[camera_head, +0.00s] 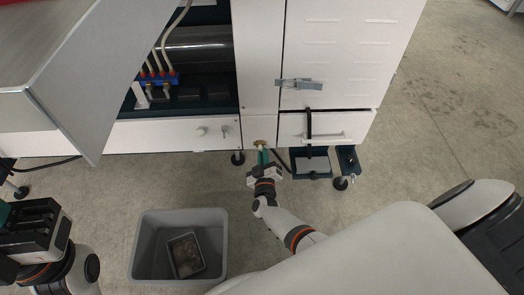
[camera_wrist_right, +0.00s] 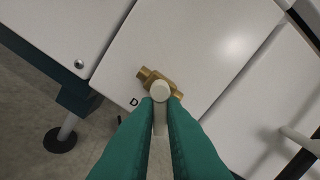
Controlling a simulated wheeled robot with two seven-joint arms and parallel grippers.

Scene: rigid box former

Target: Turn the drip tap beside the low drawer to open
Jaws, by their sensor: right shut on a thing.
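The drip tap (camera_head: 261,143) is a small brass fitting low on the white cabinet front, left of the low drawer (camera_head: 350,125). In the right wrist view the brass tap body (camera_wrist_right: 148,76) lies slanted, with a cream round-ended lever (camera_wrist_right: 159,91) in front of it. My right gripper (camera_head: 262,157) reaches up to the tap. Its green fingers (camera_wrist_right: 160,108) are shut on the lever, one on each side. My left gripper (camera_head: 30,228) is at the lower left, away from the cabinet; its fingertips are mostly out of view.
A grey bin (camera_head: 145,245) with a smaller container inside stands on the floor below the cabinet. A dark strap (camera_head: 309,124) crosses the drawer front. A raised grey panel (camera_head: 100,65) is at upper left.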

